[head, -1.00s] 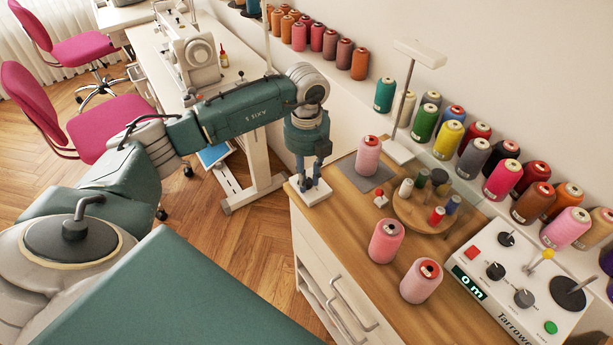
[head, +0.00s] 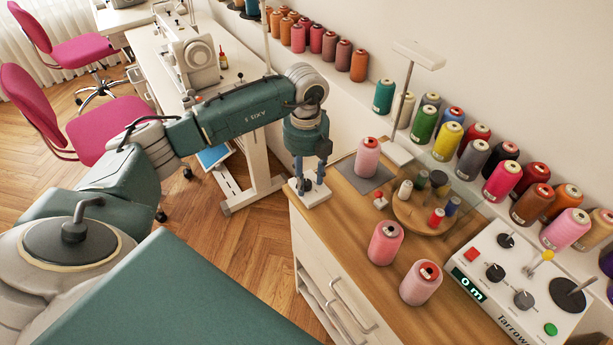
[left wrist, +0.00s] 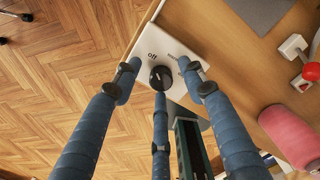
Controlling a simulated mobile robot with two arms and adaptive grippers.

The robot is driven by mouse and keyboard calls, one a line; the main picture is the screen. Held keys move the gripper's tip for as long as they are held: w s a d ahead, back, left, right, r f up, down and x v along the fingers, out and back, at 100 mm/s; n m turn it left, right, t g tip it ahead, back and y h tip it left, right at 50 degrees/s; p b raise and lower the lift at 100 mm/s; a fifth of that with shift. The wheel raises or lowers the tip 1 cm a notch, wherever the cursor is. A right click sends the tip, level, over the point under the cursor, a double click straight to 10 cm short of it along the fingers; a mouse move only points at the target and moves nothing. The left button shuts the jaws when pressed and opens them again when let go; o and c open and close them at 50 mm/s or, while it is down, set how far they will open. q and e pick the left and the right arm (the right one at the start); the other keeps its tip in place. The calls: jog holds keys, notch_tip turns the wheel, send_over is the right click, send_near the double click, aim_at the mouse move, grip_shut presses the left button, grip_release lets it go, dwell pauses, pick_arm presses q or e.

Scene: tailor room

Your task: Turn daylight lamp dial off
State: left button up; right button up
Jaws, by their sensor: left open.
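The lamp's dial (left wrist: 160,77) is a small black knob on a white box (left wrist: 150,48) marked "off" beside it, seen in the left wrist view. In the head view the white box (head: 316,197) sits at the near left corner of the wooden cabinet top. My left gripper (head: 308,186) points down over this box. Its three blue fingers (left wrist: 158,82) are open and spread around the dial; I cannot tell whether any touches it. My right gripper is not in view.
A pink spool (head: 367,157) stands on a grey mat behind the box, with a small red-topped item (head: 381,202) nearby. Two more pink spools (head: 385,243) stand to the right. A round wooden spool holder (head: 425,215) and a control box (head: 515,285) are farther right.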

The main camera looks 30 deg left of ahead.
aim_at(306, 181)
pick_arm(q)
notch_tip(306, 181, up, 12)
dwell(0.5)
dwell(0.4)
